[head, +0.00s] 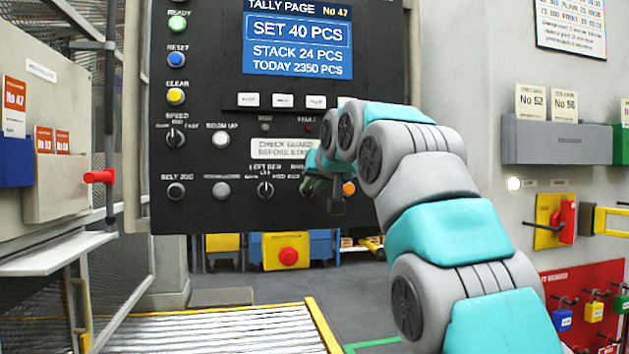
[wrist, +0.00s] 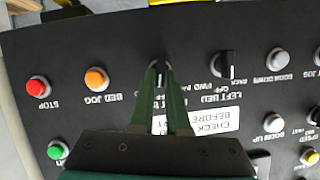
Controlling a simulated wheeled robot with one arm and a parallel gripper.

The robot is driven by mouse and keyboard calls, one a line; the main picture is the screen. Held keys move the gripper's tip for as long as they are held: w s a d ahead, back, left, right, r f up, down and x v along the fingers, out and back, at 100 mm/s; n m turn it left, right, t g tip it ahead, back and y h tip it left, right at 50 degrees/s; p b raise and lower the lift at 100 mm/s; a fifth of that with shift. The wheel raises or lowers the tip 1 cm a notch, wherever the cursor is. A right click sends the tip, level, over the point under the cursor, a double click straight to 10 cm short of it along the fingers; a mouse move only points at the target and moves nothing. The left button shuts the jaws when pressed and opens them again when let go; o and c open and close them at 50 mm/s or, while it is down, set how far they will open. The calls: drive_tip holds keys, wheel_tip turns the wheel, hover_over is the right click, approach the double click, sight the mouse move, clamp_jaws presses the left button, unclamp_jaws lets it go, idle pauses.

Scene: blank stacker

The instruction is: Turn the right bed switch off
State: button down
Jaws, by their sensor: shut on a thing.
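The right bed switch, a small black rotary knob (wrist: 159,66), sits on the black panel between the left bed switch (wrist: 228,62) and the orange bed jog button (wrist: 96,78) in the upside-down wrist view. My gripper (wrist: 161,71) has its two green fingers closed around this knob at their tips. The fingers hide much of the knob and its lettering, so I cannot read its setting clearly. In the head view my gripper (head: 314,186) is at the panel's lower right and covers the switch. The left bed switch (head: 265,188) shows to its left.
The orange button (head: 348,188) is close to the right of my gripper. In the wrist view a red stop button (wrist: 38,87) and a green button (wrist: 57,150) lie further left. A white check-guard label (head: 284,148) is above the switches. A roller bed (head: 215,330) lies below.

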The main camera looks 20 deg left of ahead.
drive_tip(key=shift+a+f+n+h, duration=0.15)
drive_tip(key=shift+f+n+h, duration=0.2)
drive_tip(key=shift+n, duration=0.35)
drive_tip(key=c, duration=0.9)
unclamp_jaws()
drive_tip(key=shift+r, duration=0.1)
drive_tip(key=shift+s+d+r, duration=0.15)
drive_tip(key=shift+d+r, duration=0.05)
drive_tip(key=v, duration=0.7)
drive_tip(key=shift+s+a+b, duration=0.15)
drive_tip(key=shift+s+b, duration=0.2)
drive_tip(key=shift+s, duration=0.1)
